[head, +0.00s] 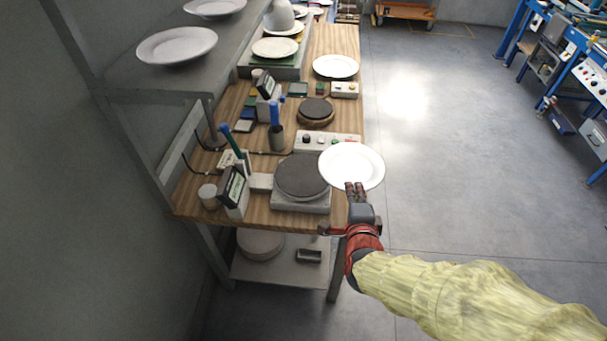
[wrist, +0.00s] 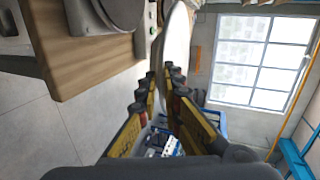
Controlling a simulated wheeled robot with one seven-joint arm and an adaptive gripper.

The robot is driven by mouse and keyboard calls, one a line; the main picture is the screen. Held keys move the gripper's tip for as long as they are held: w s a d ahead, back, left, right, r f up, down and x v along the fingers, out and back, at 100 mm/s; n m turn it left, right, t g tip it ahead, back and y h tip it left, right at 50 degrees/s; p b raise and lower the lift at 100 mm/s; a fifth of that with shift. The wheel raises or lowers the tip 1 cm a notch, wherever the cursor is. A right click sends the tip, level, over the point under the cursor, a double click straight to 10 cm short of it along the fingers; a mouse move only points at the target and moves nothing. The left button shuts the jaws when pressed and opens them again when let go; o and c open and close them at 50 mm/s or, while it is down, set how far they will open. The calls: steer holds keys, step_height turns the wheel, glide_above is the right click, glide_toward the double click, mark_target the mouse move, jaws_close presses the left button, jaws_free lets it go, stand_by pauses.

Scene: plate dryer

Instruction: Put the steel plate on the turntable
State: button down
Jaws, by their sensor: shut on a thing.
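My gripper (head: 356,190) is shut on the near rim of a round, pale plate (head: 352,164), which looks white in the head view. The plate is held beyond the fingertips, at the right edge of the wooden table. In the wrist view the plate (wrist: 176,45) shows nearly edge-on between the fingers (wrist: 165,85). A dark round disc (head: 302,176) sits on a grey base just left of the plate. A smaller dark disc (head: 315,108) on a round, wood-coloured base stands farther back. I cannot tell for sure which disc is the turntable.
The wooden table (head: 285,217) also holds a white plate (head: 336,66), a control box (head: 330,140), a pen cup (head: 277,137) and upright display units (head: 234,190). A grey shelf with plates (head: 177,44) overhangs the left. Open floor (head: 450,130) lies to the right.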

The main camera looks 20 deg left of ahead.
mark_target(340, 189)
steer(key=s+a+r, duration=0.1)
steer(key=a+r, duration=0.1)
steer(key=shift+s+a+r+n+y, duration=0.1)
steer(key=shift+s+a+n+y, duration=0.2)
steer(key=shift+s+a, duration=0.1)
steer(key=shift+s+a+r, duration=0.1)
steer(key=shift+s+a, duration=0.05)
steer(key=shift+a, duration=0.1)
steer(key=w+a+f, duration=0.2)
steer(key=a+f, duration=0.1)
steer(key=a, duration=0.1)
steer(key=w+a+f+b, duration=0.1)
steer(key=w+a+f, duration=0.1)
steer(key=a+f, duration=0.1)
steer(key=w+a+f+b, duration=0.1)
steer(key=w+a+f, duration=0.1)
steer(key=a, duration=0.3)
steer(key=shift+w+f, duration=0.15)
steer(key=shift+f, duration=0.45)
steer(key=shift+w+a+f+b, duration=0.1)
steer(key=shift+f+b, duration=0.25)
steer(key=shift+f, duration=0.6)
steer(key=shift+w+a+f+b, duration=0.1)
steer(key=shift+f+b, duration=0.25)
steer(key=shift+f, duration=0.55)
steer(key=shift+s, duration=0.1)
